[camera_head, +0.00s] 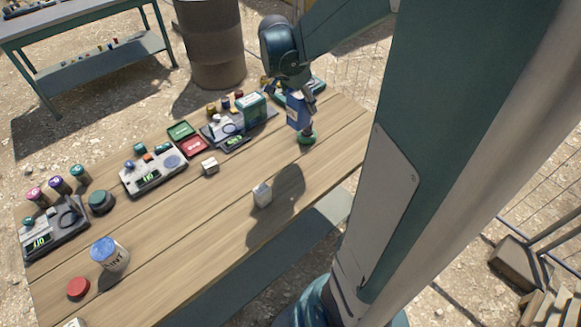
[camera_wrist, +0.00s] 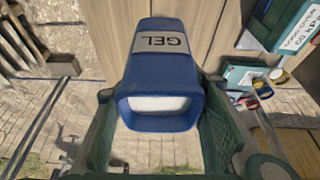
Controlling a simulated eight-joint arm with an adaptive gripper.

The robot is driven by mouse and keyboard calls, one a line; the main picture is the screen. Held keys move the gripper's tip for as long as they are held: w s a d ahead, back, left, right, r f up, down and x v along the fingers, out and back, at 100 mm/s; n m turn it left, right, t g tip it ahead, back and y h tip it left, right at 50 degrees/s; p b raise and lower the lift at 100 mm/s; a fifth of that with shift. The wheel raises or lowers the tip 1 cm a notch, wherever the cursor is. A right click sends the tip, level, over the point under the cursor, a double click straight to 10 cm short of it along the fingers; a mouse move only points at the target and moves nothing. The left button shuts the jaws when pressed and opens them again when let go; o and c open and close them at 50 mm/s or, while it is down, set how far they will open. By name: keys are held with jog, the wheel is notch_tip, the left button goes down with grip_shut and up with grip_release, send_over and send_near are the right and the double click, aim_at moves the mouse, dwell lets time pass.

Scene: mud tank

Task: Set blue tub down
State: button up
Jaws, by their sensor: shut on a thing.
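The blue tub (camera_wrist: 165,75) has a grey label reading GEL, upside down in the wrist view, and a pale area inside its blue rim. My gripper (camera_wrist: 161,95) is shut on it, with a green finger on each side. In the head view the tub (camera_head: 295,110) shows as a blue shape with a white patch below my wrist, over the far right part of the wooden table (camera_head: 225,210). My arm partly hides it there. I cannot tell whether its base touches the table.
Devices with displays (camera_head: 153,170), a green tray (camera_head: 181,131) and a red tray (camera_head: 193,147) line the table's back. A white cube (camera_head: 210,166), a small white block (camera_head: 262,194), a blue-lidded paint pot (camera_head: 109,254) and a red cap (camera_head: 78,287) stand nearer. The front middle has bare wood.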

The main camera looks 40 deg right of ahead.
jog(key=s+a+p, duration=0.2)
jog(key=s+a, duration=0.3)
jog(key=a, duration=0.3)
jog(key=shift+f, duration=2.6)
jog(key=shift+f+b, duration=0.5)
jog(key=shift+f, duration=2.4)
jog(key=shift+f, duration=0.1)
jog(key=shift+f+b, duration=0.35)
jog(key=shift+f, duration=1.65)
jog(key=shift+f, duration=0.2)
